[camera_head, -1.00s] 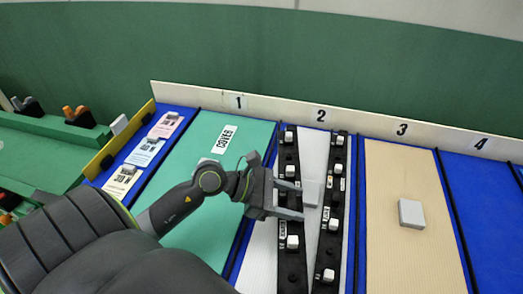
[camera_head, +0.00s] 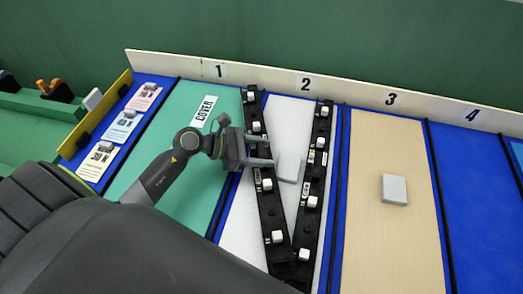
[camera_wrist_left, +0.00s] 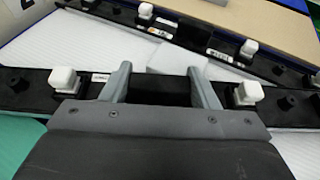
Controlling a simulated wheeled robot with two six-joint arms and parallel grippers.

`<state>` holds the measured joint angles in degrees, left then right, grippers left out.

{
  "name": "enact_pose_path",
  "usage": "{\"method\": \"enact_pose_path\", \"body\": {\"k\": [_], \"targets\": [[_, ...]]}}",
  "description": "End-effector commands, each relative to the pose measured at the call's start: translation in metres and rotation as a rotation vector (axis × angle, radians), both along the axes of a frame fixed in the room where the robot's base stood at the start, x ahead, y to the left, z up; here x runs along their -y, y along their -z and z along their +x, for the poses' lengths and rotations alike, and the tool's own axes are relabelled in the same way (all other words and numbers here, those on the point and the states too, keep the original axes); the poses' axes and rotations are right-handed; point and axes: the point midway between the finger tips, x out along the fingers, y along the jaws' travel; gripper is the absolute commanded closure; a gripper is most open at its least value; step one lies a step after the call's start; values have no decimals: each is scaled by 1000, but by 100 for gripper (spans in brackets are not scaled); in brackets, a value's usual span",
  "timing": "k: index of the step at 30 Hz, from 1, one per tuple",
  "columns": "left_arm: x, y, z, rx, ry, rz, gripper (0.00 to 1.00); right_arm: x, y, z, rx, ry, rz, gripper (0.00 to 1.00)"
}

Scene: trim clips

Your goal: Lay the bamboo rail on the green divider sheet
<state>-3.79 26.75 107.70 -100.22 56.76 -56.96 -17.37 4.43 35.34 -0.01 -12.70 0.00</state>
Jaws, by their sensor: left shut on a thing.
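Two black rails with white clips lie on the white sheet of section 2. Neither looks like bamboo, and I cannot read their small labels. My left gripper (camera_head: 272,151) is shut on the left rail (camera_head: 272,212), near its middle. That rail is tilted, with its far end at the edge of the green sheet. It also crosses under my fingers in the left wrist view (camera_wrist_left: 160,92). The right rail (camera_head: 316,172) leans the other way, and the near ends almost meet. The green sheet (camera_head: 150,185), labelled COVER, lies in section 1, partly behind my arm.
A pale block (camera_head: 289,168) sits between the rails, close to my fingertips. A grey block (camera_head: 394,189) lies on the tan sheet (camera_head: 385,250) in section 3. Section 4 (camera_head: 480,190) is bare blue. A numbered cream ledge (camera_head: 345,88) borders the back. Three cards (camera_head: 122,127) lie at left.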

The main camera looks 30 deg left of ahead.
Motion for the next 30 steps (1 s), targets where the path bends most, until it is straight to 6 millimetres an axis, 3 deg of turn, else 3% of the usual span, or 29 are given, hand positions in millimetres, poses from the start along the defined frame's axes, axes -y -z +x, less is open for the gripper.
{"method": "enact_pose_path", "body": {"k": [4, 11, 12, 16, 30], "targets": [[0, 1, 0, 3, 1, -1, 77, 0, -1, 12, 20, -4, -1, 64], [0, 5, 0, 3, 1, -1, 77, 1, 4, 10, 18, -4, -1, 64], [0, 4, 0, 1, 0, 0, 42, 1, 2, 9, 16, -3, -2, 64], [0, 4, 0, 1, 0, 0, 25, 2, 2, 5, 10, -2, -3, 64], [-6, 0, -4, 1, 0, 3, 24, 3, 2, 2, 5, -2, -4, 64]]}}
